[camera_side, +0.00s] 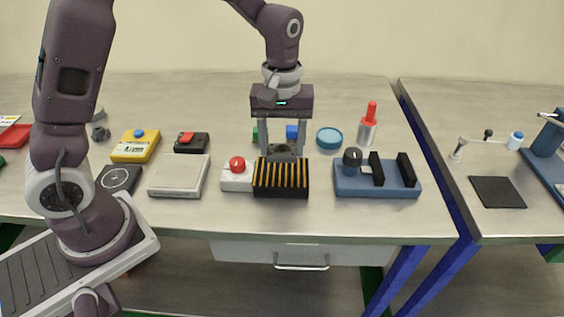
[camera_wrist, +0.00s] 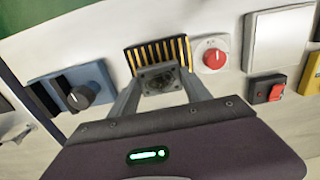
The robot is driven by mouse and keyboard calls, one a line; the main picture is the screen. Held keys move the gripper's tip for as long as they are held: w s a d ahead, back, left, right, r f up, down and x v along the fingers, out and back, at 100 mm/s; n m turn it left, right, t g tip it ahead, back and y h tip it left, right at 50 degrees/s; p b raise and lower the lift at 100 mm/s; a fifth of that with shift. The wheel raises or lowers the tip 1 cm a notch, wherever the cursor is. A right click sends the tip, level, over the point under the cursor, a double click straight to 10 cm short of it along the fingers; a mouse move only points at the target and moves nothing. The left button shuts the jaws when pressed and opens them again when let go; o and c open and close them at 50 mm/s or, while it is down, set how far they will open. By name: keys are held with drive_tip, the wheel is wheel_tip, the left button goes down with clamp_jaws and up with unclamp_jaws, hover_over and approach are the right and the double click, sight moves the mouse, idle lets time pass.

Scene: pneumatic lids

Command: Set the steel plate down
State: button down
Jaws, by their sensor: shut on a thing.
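The steel plate (camera_side: 277,149) is a small grey piece with a dark round middle. My gripper (camera_side: 283,153) points down and is shut on it, one finger on each side. In the side view the plate is just behind and above a black rack with yellow slats (camera_side: 281,178), which hides its lower edge. In the wrist view the plate (camera_wrist: 147,75) is between the fingertips (camera_wrist: 160,84) and overlaps the near edge of the rack (camera_wrist: 150,52). I cannot tell whether the plate touches the rack or the table.
A white box with a red knob (camera_side: 237,175) stands directly left of the rack. A blue base with a black knob and black blocks (camera_side: 376,186) stands to the right.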

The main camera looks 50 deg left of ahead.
sight(282, 172)
wheel_tip(282, 172, down, 4)
drive_tip(key=shift+f, duration=0.25)
drive_tip(key=shift+f, duration=0.1)
drive_tip(key=shift+c, duration=2.4)
unclamp_jaws()
